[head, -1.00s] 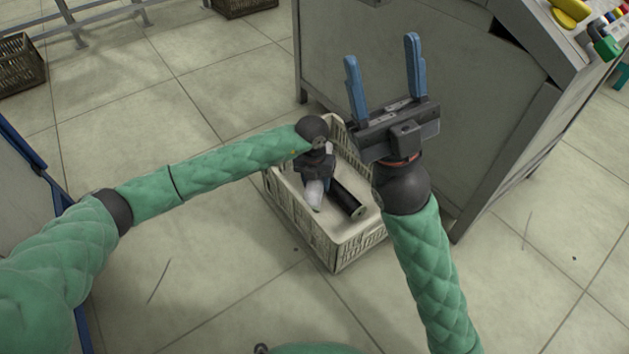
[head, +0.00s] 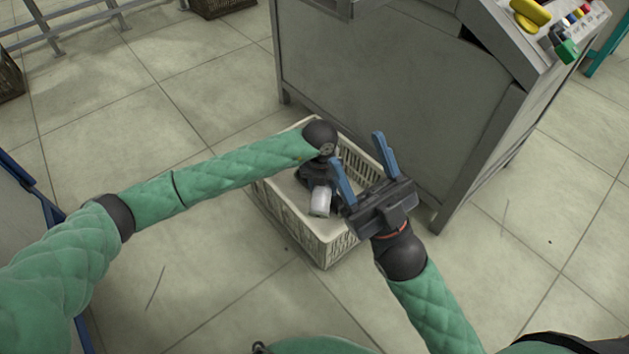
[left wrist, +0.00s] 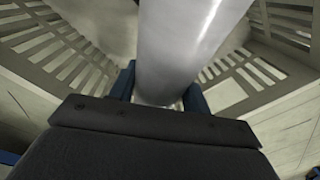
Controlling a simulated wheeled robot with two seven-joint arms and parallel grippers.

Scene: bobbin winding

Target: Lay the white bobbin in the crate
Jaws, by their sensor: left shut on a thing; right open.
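The white bobbin (head: 320,201) is in my left gripper (head: 319,186), which is shut on it over the inside of the pale slatted crate (head: 318,246). In the left wrist view the white bobbin (left wrist: 182,45) stands large between the blue fingers, with the crate's slatted walls (left wrist: 268,72) on both sides. I cannot tell whether the bobbin touches the crate floor. My right gripper (head: 360,152) is open and empty, its blue fingers in front of the crate's right part in the picture, hiding some of it.
A grey machine cabinet (head: 390,100) stands just behind and right of the crate. It has a panel with a yellow part (head: 531,13) and a green part (head: 565,48). A dark basket (head: 222,6) stands at the back. The tiled floor in front is clear.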

